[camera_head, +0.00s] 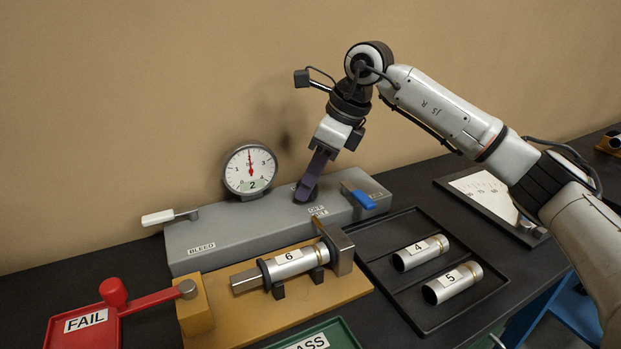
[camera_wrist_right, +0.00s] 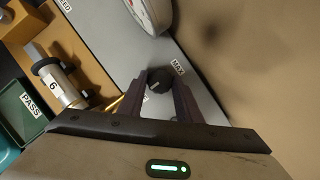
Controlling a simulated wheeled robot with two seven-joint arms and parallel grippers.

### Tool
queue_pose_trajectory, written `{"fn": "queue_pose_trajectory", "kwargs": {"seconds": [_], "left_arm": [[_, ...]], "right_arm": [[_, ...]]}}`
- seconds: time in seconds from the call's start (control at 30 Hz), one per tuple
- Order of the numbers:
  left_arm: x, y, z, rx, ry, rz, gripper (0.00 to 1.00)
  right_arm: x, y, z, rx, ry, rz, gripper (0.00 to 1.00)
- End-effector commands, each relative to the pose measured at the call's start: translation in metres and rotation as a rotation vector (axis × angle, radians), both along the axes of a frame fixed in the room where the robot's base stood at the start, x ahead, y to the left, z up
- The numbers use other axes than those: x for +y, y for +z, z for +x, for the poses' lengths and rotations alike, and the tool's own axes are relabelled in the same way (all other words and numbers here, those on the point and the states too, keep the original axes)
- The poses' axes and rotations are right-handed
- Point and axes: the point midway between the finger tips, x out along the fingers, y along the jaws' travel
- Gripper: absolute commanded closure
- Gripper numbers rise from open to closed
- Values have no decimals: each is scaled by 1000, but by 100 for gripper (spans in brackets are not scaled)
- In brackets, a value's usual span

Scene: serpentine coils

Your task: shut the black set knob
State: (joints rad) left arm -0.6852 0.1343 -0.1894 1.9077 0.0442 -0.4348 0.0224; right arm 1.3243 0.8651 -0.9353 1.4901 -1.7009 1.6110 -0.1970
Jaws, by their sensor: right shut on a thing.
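The black set knob (camera_wrist_right: 158,78) sits on top of the grey manifold block (camera_head: 230,226). In the head view it is mostly hidden behind the fingers. My right gripper (camera_head: 306,184) reaches down from above and is shut on the knob. In the right wrist view its two dark fingers (camera_wrist_right: 163,92) stand on either side of the knob. A MAX label (camera_wrist_right: 178,67) lies beside the knob, and small labels (camera_head: 317,211) sit in front of it, one seeming to read OFF. My left gripper is not in view.
A round gauge (camera_head: 250,170) stands behind the block, its red needle pointing up. A white BLEED lever (camera_head: 160,217) and a blue handle (camera_head: 364,200) flank the knob. Cylinder 6 (camera_head: 290,262) lies in a fixture in front. A black tray (camera_head: 400,322) holds cylinders 4 and 5.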

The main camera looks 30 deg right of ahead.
Motion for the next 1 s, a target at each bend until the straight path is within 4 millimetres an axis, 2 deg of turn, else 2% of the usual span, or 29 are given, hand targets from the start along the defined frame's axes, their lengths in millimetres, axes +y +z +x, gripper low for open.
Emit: {"fn": "queue_pose_trajectory", "kwargs": {"seconds": [0.1, 0.13, 0.2, 0.57, 1.0], "left_arm": [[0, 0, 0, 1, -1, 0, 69], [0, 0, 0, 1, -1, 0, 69], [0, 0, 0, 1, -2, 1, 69], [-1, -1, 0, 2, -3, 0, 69], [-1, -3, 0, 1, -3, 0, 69]], "right_arm": [[0, 0, 0, -2, 1, -1, 91], [0, 0, 0, -2, 1, -1, 67], [0, 0, 0, -2, 1, 0, 61], [-2, 6, -1, -2, -2, 0, 61], [-22, 79, -23, -5, -1, 1, 61]]}}
